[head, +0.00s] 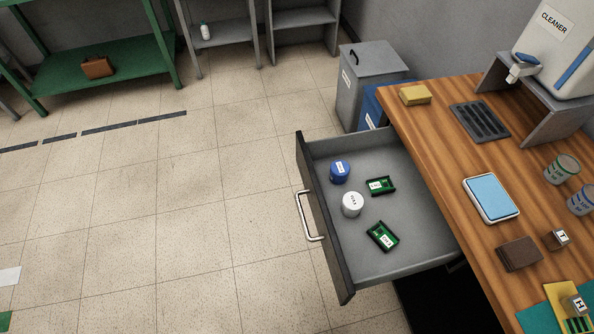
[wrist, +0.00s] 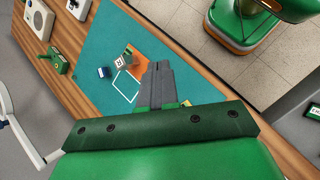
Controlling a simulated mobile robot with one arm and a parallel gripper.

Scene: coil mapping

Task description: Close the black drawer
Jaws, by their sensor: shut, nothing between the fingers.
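The black drawer (head: 322,215) is pulled out from the wooden workbench in the head view. Its dark front faces left and carries a silver bar handle (head: 308,217). Inside its grey tray lie a blue-lidded jar (head: 340,171), a white-lidded jar (head: 352,204) and two green labelled items (head: 381,186), (head: 382,236). My gripper (wrist: 158,72) shows in the wrist view, its grey fingers together and empty, over the bench's teal mat. It is not visible in the head view. The drawer's handle does not show in the wrist view.
The wooden bench (head: 452,160) holds a blue-topped scale (head: 491,197), cups, a brown block (head: 519,253) and a cleaner dispenser (head: 553,45). Grey and blue bins (head: 370,75) stand behind the drawer. The tiled floor (head: 200,220) left of the drawer is clear.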

